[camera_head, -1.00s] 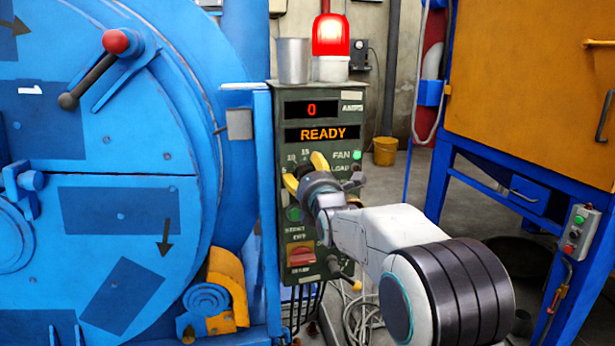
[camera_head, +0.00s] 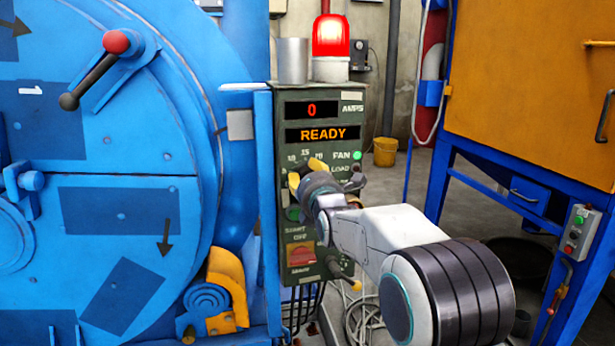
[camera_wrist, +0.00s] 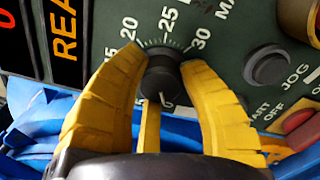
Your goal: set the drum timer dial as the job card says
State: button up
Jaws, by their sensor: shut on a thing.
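The timer dial is a black round knob (camera_wrist: 163,78) on the dark green control panel (camera_head: 350,125). The wrist view shows its printed scale with 15, 20, 25 and 30 around the far side. My gripper (camera_wrist: 160,60) has its yellow fingers closed on either side of the knob. I cannot read the dial's setting with certainty. In the head view my gripper (camera_head: 305,172) is at the panel and hides the knob, below the scale numbers. I cannot make out a job card.
The panel displays read 0 AMPS and READY, and the FAN lamp (camera_head: 357,155) is green. A red beacon (camera_head: 331,35) and a grey metal cup (camera_head: 293,60) stand on top. A JOG button (camera_wrist: 266,67) is beside the dial. The blue drum machine (camera_head: 120,190) stands close on the left.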

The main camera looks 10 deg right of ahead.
jog(key=shift+r+m, duration=0.1)
jog(key=shift+m, duration=0.2)
jog(key=m, duration=0.7)
jog(key=shift+m, duration=0.3)
jog(key=m, duration=0.4)
jog(key=shift+m, duration=0.3)
jog(key=m, duration=0.4)
jog(key=shift+m, duration=0.3)
jog(key=m, duration=1)
jog(key=shift+m, duration=2)
